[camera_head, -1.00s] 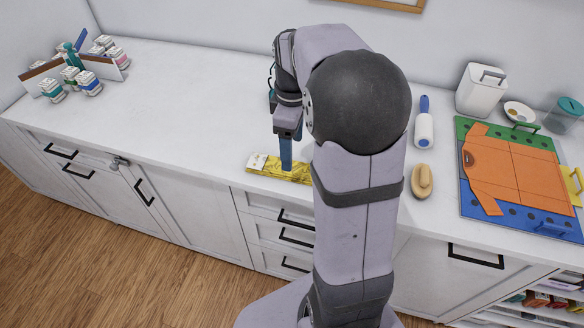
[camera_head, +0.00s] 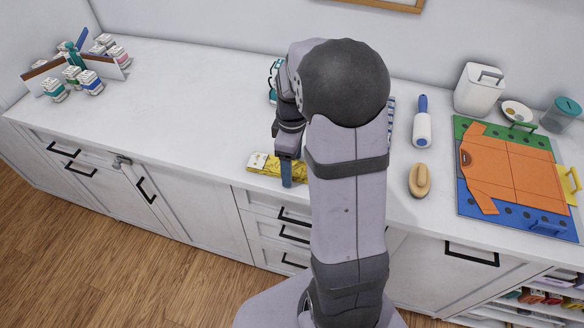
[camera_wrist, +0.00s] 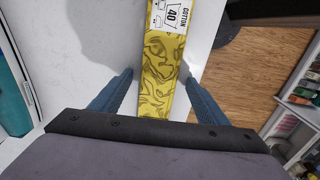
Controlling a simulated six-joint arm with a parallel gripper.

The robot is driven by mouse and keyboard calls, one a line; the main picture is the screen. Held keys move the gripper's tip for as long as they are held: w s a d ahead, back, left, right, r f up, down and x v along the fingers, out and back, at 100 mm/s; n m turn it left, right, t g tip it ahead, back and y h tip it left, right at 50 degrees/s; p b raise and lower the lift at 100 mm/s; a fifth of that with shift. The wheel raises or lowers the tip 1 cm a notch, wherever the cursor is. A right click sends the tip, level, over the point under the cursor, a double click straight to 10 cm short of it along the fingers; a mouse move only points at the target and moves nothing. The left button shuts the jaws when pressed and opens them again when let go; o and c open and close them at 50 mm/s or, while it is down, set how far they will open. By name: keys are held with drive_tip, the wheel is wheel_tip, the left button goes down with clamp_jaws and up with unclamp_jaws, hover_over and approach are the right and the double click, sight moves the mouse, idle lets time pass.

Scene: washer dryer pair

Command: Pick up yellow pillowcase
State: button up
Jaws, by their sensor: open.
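The yellow pillowcase (camera_head: 264,166) lies folded in a flat strip near the front edge of the counter. It has a swirling pattern and a white label with "COTTON" and "40" on it. In the wrist view the pillowcase (camera_wrist: 163,72) runs between the two blue fingers, with one finger on each side. My gripper (camera_wrist: 155,95) is open, and I cannot tell how far above the cloth the fingertips are. In the head view my gripper (camera_head: 287,180) is at the pillowcase, and my arm hides the right part of it.
To the right are a blue lint roller (camera_head: 423,122), a wooden brush (camera_head: 420,181) and a folding board with an orange garment (camera_head: 508,170). A white bin (camera_head: 479,90) stands behind. Bottles and a divider (camera_head: 75,72) are at the far left. The left counter is clear.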

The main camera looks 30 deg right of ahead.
drive_tip(key=c, duration=1.2)
drive_tip(key=shift+r, duration=0.1)
wheel_tip(320, 180, up, 10)
drive_tip(key=shift+f+b, duration=0.1)
drive_tip(key=shift+b, duration=0.65)
